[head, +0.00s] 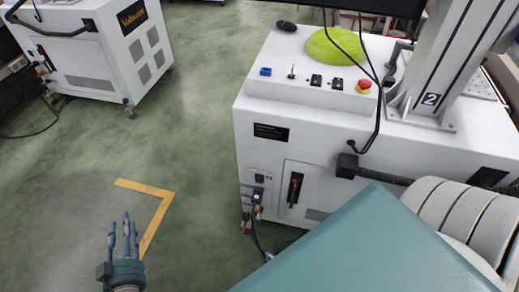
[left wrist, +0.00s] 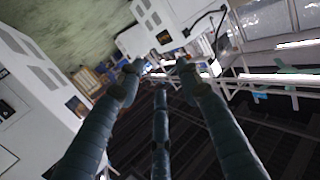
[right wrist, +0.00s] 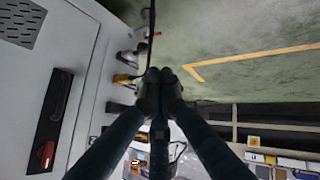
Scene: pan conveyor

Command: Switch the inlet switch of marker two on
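The white machine marked "2" (head: 270,150) stands at centre right. Its front has a small panel with a socket and fittings (head: 258,190) and, to the right, a black plate with a red handle (head: 295,188). I cannot tell which part is the inlet switch. In the right wrist view a red handle (right wrist: 46,152) and several fittings (right wrist: 125,78) show on the white machine. My right gripper (right wrist: 160,80) has its fingertips together, beside the fittings, with nothing visible between them; the head view does not show it. My left gripper (head: 126,225) is open and empty above the floor.
Another white machine (head: 105,50) stands at the back left. The green floor (head: 195,120) between the machines is clear, with a yellow corner line (head: 158,205). A black cable hangs below the front panel. A red button (head: 364,85) is on the machine's top.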

